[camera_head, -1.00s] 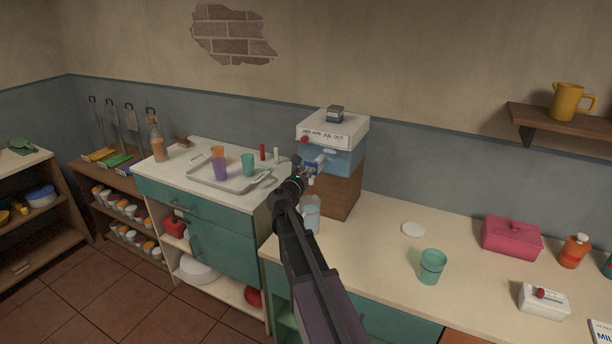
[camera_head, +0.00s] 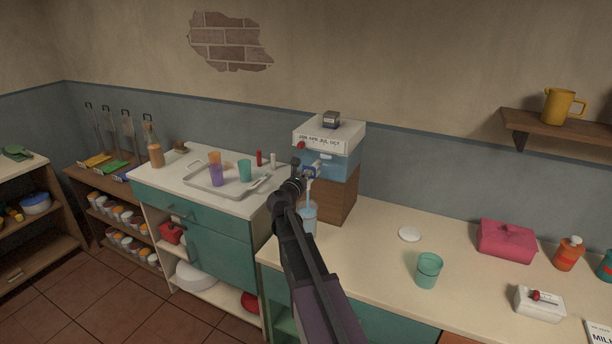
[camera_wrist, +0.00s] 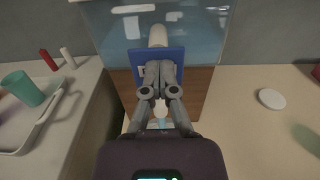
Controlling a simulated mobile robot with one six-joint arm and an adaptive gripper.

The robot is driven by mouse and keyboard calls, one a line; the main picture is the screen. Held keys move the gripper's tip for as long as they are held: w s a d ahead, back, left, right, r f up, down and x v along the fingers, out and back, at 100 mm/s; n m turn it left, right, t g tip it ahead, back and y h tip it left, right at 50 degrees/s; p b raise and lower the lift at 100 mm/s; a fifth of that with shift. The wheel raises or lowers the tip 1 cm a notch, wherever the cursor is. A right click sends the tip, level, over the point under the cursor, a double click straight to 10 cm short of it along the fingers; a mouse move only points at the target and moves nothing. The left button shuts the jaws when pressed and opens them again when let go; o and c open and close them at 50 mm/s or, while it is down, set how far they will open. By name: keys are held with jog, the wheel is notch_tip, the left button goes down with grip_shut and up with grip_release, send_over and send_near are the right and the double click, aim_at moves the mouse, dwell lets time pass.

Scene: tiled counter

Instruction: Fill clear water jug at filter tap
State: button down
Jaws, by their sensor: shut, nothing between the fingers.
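The filter dispenser (camera_head: 340,165) has a white top, a clear blue tank and a wooden base. My shut, empty gripper (camera_head: 311,172) is at its tap. In the wrist view my closed fingertips (camera_wrist: 159,68) are against or just in front of the blue tap paddle (camera_wrist: 137,58); contact is hard to tell. The clear water jug (camera_head: 310,219) stands below the tap, partly hidden by my arm. A thin pale-blue stream (camera_head: 308,190) runs from the tap down into the jug. The water level inside is not clear.
A white round lid (camera_head: 409,234) and a teal cup (camera_head: 428,270) are on the counter to the right, with a pink box (camera_head: 506,241) beyond. A metal tray (camera_head: 203,187) with cups is on the left cabinet. Bare counter lies between dispenser and lid.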

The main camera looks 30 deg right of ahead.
jog(key=shift+w+d, duration=0.2)
jog(key=shift+d, duration=0.1)
jog(key=v, duration=1.4)
jog(key=shift+s+a, duration=0.2)
jog(key=shift+a, duration=0.1)
jog(key=shift+f, duration=0.1)
jog(key=s+a+f+m+g+y, duration=0.3)
jog(key=s+f+m+g+y, duration=0.35)
jog(key=s+f+m, duration=0.75)
jog(key=s+a+f+m+g+y, duration=0.2)
jog(key=s+a+m+y, duration=0.1)
jog(key=a+m+y, duration=0.1)
jog(key=s+a+f+m+g+y, duration=0.2)
jog(key=s+a+m+y, duration=0.1)
jog(key=a+m, duration=0.4)
jog(key=shift+a+f+m+y, duration=0.3)
jog(key=shift+a+y, duration=0.05)
jog(key=shift+a, duration=0.25)
jog(key=shift+w+g, duration=0.1)
jog(key=shift+g, duration=0.15)
